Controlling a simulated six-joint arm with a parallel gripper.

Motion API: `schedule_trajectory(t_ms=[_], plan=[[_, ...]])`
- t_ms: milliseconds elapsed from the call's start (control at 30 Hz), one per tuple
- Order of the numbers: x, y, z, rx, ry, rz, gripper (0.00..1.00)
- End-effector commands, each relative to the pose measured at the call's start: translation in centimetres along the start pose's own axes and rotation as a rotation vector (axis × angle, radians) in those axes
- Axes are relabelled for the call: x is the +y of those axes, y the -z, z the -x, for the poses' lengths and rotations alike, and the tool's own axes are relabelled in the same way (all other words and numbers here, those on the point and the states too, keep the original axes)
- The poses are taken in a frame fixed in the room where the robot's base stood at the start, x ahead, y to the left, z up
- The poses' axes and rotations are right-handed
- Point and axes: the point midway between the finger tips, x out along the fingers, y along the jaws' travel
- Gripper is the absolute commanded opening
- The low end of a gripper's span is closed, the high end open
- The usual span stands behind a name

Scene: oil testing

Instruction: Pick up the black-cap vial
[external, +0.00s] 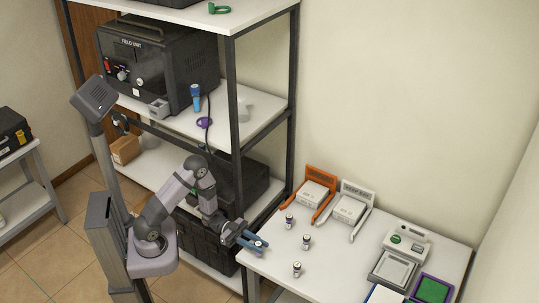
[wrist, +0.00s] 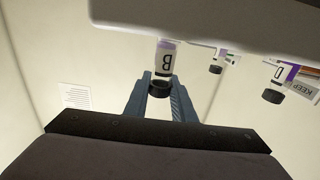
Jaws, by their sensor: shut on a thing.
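My gripper (external: 254,242) has blue fingers and is at the left edge of the white table. It is shut on a small vial (external: 258,246) with a black cap. The wrist view shows this vial (wrist: 164,58) between the fingers of my gripper (wrist: 160,88), its label reading "B" and its cap toward me. Whether the vial's base touches the table cannot be told. Three other small vials stand on the table: one behind (external: 289,222), one to the right (external: 306,242) and one in front (external: 297,269). A vial labelled "D" (wrist: 275,80) and another dark-capped vial (wrist: 217,60) show in the wrist view.
An orange holder (external: 320,181) and a white holder (external: 352,206) stand at the table's back. A device (external: 406,241), a grey tray (external: 392,269) and a purple-rimmed green tray (external: 432,290) are at the right. A shelf post (external: 235,120) rises close behind my arm.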

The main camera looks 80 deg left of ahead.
Motion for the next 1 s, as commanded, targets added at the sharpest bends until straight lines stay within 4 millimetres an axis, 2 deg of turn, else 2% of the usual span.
schedule_trajectory(t_ms=[233,633,800,1000], plan=[[0.0,2.3,0.0,0.001,0.0,-0.005,0.01],[0.0,7.9,0.0,0.001,0.0,-0.005,0.01],[0.0,9.1,0.0,0.001,0.0,-0.002,0.01],[0.0,9.5,0.0,0.0,0.0,-0.001,0.01]])
